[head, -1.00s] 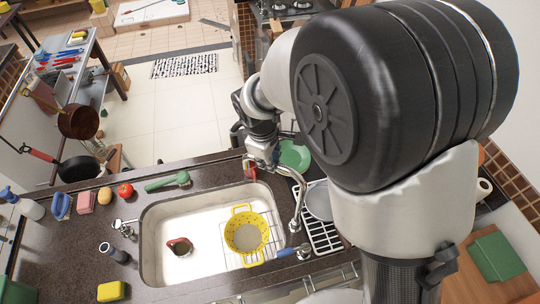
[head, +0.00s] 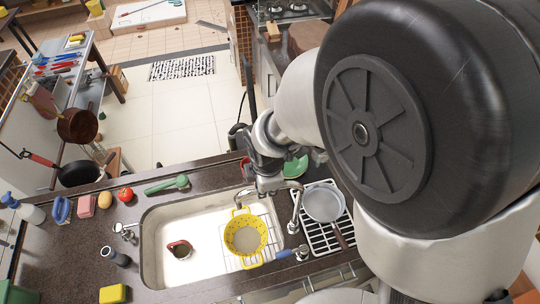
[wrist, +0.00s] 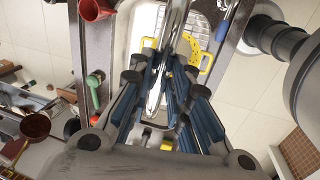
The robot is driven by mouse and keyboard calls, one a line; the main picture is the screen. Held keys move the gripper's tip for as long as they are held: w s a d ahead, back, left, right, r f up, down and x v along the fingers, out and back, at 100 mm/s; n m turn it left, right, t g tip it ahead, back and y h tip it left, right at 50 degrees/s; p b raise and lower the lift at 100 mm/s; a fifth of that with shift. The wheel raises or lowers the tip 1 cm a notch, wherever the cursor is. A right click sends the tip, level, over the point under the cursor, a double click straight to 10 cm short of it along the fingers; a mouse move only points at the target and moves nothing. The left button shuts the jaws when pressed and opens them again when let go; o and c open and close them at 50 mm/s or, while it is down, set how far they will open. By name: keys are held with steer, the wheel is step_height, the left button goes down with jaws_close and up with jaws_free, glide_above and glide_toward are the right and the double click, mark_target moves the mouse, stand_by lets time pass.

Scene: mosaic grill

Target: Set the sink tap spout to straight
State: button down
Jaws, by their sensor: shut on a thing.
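The chrome sink tap (head: 297,215) stands at the right side of the sink (head: 150,235) in the head view. Its curved spout (head: 243,193) reaches left over the basin, near the yellow colander. My gripper (head: 270,186) is at the spout, with its fingertips partly hidden by its own body. In the wrist view the blue-padded fingers of my gripper (wrist: 168,58) lie on both sides of the chrome spout (wrist: 172,28), shut on it. The exact contact is hard to see.
A yellow colander (head: 246,254) sits in the sink. A grey pan (head: 324,203) rests on the white dish rack (head: 318,243) at the right. A green ladle (head: 167,184) and a tomato (head: 126,194) lie behind the sink. A blue-handled brush (head: 284,254) lies near the tap base.

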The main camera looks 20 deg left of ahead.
steer(key=shift+s+d, duration=0.1)
steer(key=shift+s, duration=0.05)
stand_by(0.3)
steer(key=c, duration=1.5)
jaws_free()
steer(key=r, duration=0.4)
steer(key=s+r, duration=0.1)
steer(key=r, duration=0.3)
steer(key=s+d+r, duration=0.1)
steer(key=r, duration=0.2)
steer(key=shift+d+r, duration=0.1)
steer(key=shift+r, duration=0.3)
